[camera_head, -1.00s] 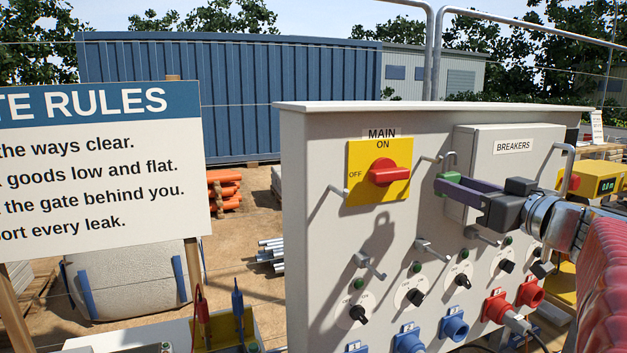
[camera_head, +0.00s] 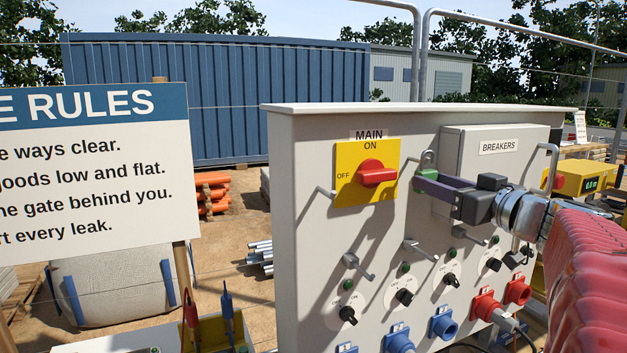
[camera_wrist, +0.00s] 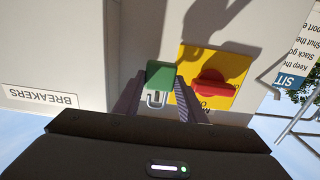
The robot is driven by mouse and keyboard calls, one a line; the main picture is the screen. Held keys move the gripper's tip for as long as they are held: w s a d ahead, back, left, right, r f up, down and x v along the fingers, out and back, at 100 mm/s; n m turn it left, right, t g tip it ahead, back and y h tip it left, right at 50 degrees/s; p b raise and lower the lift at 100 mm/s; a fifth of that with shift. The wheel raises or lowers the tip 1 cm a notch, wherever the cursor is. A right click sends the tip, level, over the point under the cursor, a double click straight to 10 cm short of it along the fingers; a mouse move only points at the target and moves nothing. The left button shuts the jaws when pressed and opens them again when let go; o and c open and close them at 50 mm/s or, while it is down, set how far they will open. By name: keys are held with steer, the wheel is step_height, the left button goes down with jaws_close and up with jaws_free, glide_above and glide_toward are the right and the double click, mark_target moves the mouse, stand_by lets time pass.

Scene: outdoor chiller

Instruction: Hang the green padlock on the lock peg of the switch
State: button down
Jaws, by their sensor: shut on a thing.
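The green padlock (camera_head: 427,173) has its metal shackle upward in the head view. My gripper (camera_head: 422,184) is shut on its body, in front of the grey panel; the wrist view shows the padlock (camera_wrist: 160,76) between the two fingers (camera_wrist: 158,84), shackle toward the camera. The main switch has a yellow plate (camera_head: 350,188) and a red handle (camera_head: 377,174) turned sideways. A peg (camera_head: 325,192) stands out left of the plate. Another, right of the plate, is largely hidden by the padlock and gripper; I cannot tell whether the shackle touches it.
The breakers box (camera_head: 495,148) stands out from the panel just behind my gripper, with a bar handle (camera_head: 549,165) on its right. Lower pegs (camera_head: 358,266), black knobs (camera_head: 348,315) and coloured sockets (camera_head: 442,323) project below. Space in front of the switch plate is free.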

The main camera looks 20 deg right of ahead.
steer(key=shift+w, duration=1.05)
steer(key=shift+f, duration=0.15)
steer(key=shift+f, duration=0.45)
steer(key=c, duration=1)
jaws_free()
steer(key=shift+c, duration=0.2)
steer(key=shift+o, duration=0.6)
steer(key=o, duration=0.3)
steer(key=shift+o, duration=0.2)
steer(key=shift+f, duration=0.7)
steer(key=shift+s, duration=0.15)
